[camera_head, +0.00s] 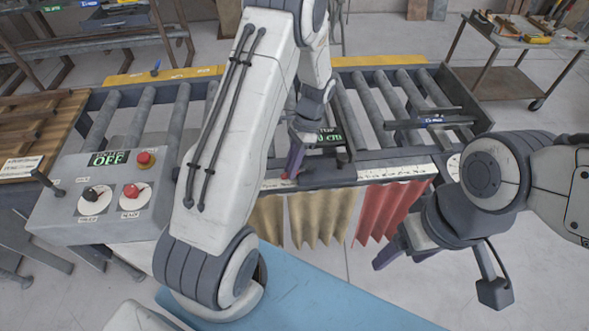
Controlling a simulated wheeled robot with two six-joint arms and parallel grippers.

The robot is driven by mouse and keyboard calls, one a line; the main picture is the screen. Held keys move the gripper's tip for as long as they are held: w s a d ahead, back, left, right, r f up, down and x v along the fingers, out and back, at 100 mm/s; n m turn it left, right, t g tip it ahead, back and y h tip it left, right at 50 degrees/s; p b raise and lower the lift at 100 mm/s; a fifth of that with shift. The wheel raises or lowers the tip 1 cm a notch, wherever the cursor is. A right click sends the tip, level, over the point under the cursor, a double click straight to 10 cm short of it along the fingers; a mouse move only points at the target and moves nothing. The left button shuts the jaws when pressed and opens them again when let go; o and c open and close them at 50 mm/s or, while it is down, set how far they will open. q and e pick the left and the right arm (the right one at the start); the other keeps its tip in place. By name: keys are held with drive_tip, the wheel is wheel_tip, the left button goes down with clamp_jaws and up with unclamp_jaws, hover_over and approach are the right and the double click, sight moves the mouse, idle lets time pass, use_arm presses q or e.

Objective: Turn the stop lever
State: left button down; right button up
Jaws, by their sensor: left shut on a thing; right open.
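The stop carriage with its dark display (330,138) in green letters sits on the front rail of the roller conveyor, near the middle. My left gripper (294,163) reaches down at the left side of this display. It is shut on what appears to be the stop lever, which its fingers and wrist hide, so I cannot tell the lever's angle. A small red tip shows just below the fingers by the scale. My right gripper (405,252) is open and empty, in front of the conveyor beside the red curtain.
A grey control box (110,195) with an OFF display, a red button and two knobs stands at the left. Rollers (362,100) lie behind the rail. Yellow and red curtains (395,212) hang below it. A tool cart (515,60) stands at the back right.

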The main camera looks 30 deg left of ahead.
use_arm(q)
drive_tip(key=shift+w+a+r+m+t+y, duration=0.15)
drive_tip(key=shift+w+a+m+y, duration=0.2)
drive_tip(key=shift+m, duration=0.5)
drive_tip(key=shift+w+a+f+m+t+y, duration=0.15)
drive_tip(key=shift+w+m+y, duration=0.25)
drive_tip(key=shift+m, duration=0.45)
drive_tip(key=shift+w+r, duration=0.1)
drive_tip(key=c, duration=0.8)
unclamp_jaws()
drive_tip(key=shift+o, duration=0.2)
drive_tip(key=b+v, duration=0.3)
drive_tip(key=v, duration=0.7)
drive_tip(key=shift+r, duration=0.15)
